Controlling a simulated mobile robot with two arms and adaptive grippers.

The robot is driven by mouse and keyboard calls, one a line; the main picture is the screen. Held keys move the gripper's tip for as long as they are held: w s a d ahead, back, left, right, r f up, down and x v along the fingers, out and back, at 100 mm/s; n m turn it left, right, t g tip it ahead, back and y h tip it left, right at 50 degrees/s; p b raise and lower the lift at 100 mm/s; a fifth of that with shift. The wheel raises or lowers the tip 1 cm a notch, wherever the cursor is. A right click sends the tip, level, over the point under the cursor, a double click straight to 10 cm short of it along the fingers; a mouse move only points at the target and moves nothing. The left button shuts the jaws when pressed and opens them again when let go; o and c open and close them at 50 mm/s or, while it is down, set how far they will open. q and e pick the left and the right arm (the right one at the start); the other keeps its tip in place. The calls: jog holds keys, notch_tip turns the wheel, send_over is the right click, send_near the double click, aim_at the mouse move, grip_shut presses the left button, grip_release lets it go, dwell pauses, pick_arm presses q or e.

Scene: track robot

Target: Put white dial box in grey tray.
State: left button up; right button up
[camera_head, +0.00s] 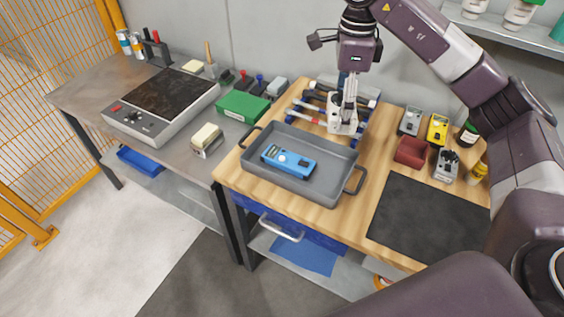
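The grey tray (253,161) sits on the wooden worktop, with a blue meter (288,160) lying in it. A small pale grey box with dark knobs (447,166) stands on the right of the worktop, beside the black mat; it best fits the white dial box. My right gripper (342,129) points down just behind the tray's back right side, over the tool rack, well left of the pale box. Its white fingers look close together, but I cannot tell whether they are shut or hold anything. My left gripper is not in view.
A dark red block (411,152), a yellow meter (437,130) and a grey meter (410,121) stand near the pale box. A black mat (425,217) lies in front. Tools lie in a rack (303,112) behind the tray. The tray's right part is clear.

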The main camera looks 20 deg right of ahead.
jog(key=shift+f, duration=0.35)
notch_tip(320, 180, down, 5)
jog(key=p, duration=0.2)
send_over(330, 174)
notch_tip(330, 174, down, 9)
jog(key=shift+f, duration=0.65)
notch_tip(330, 174, down, 4)
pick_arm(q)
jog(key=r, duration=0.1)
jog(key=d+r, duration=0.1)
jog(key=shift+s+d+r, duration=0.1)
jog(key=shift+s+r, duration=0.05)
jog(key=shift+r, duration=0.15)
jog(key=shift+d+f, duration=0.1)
